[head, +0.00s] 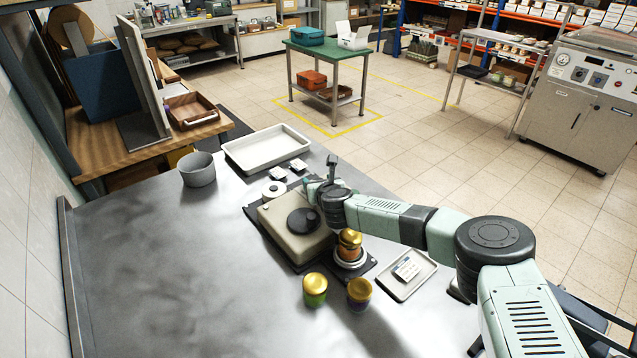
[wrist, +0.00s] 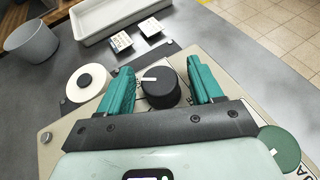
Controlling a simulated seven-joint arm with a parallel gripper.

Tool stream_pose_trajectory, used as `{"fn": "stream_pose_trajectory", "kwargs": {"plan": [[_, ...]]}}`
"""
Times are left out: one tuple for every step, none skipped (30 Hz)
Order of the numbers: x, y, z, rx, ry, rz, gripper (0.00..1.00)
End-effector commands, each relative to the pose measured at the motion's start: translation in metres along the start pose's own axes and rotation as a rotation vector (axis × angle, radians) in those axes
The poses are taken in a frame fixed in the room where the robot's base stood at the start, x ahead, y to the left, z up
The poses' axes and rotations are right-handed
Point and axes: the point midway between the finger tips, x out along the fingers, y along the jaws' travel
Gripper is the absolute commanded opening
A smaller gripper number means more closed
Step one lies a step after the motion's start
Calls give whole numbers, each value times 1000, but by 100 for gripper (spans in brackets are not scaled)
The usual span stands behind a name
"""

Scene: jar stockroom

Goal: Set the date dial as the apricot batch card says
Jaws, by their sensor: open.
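The black dial knob (wrist: 160,90) has a white pointer line that points left in the wrist view. My gripper (wrist: 165,86) is open around it, one teal finger on each side; I cannot tell whether either finger touches it. Another pale labelled piece (head: 407,268) is in a small tray, also unreadable.
A white disc with a black centre (wrist: 86,82) is left of the knob, a green disc (wrist: 281,147) lower right. Gold-lidded jars (head: 315,289) (head: 359,293) (head: 349,243) stand nearby. A white tray (head: 232,158) and grey pot (head: 198,170) stand behind. The bench's left side is clear.

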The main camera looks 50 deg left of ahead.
Motion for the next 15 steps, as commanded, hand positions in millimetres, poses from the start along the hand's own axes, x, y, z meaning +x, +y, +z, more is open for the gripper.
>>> {"fn": "stream_pose_trajectory", "kwargs": {"plan": [[0, 0, 0, 0, 0, 0, 65], [0, 0, 0, 0, 0, 0, 65], [0, 0, 0, 0, 0, 0, 60], [0, 0, 0, 0, 0, 0, 56], [0, 0, 0, 0, 0, 0, 51], [0, 0, 0, 0, 0, 0, 45], [0, 0, 0, 0, 0, 0, 41], [0, 0, 0, 0, 0, 0, 36], [0, 0, 0, 0, 0, 0, 30], [0, 0, 0, 0, 0, 0, 25], [0, 0, 0, 0, 0, 0, 21], [0, 0, 0, 0, 0, 0, 15], [0, 0, 0, 0, 0, 0, 13], [0, 0, 0, 0, 0, 1, 13], [0, 0, 0, -2, 0, 6, 13]]}}
